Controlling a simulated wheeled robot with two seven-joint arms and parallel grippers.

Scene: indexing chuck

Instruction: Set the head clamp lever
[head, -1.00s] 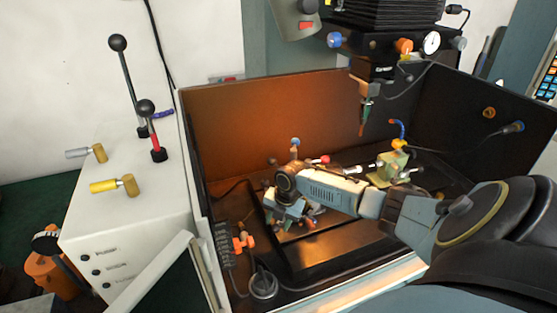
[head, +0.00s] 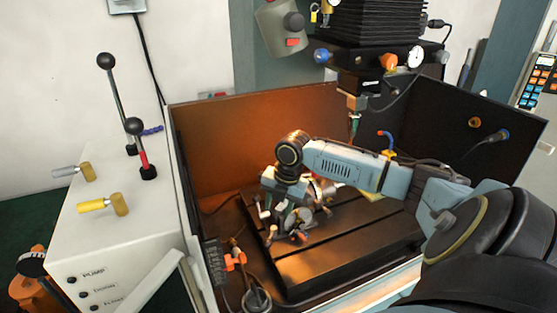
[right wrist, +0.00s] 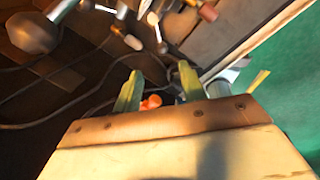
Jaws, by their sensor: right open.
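My right gripper (head: 283,222) hangs over the dark slotted table (head: 345,255) inside the enclosure, beside or above the indexing chuck assembly (head: 300,217). My wrist and forearm hide much of that assembly. In the right wrist view the two pale green fingers of my right gripper (right wrist: 160,88) are apart with nothing held between them. A lever with a rounded dark knob (right wrist: 35,33) and several small white-tipped and red-tipped handles (right wrist: 132,40) lie beyond the fingers. I cannot tell which is the head clamp lever. My left gripper is not in view.
The machine head (head: 365,55) with its blue and orange knobs hangs above the table. The enclosure's back wall (head: 250,145) closes off the rear. A white cabinet (head: 110,235) with black-knobbed levers stands left. An orange fitting (head: 235,260) and cables lie at the front left.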

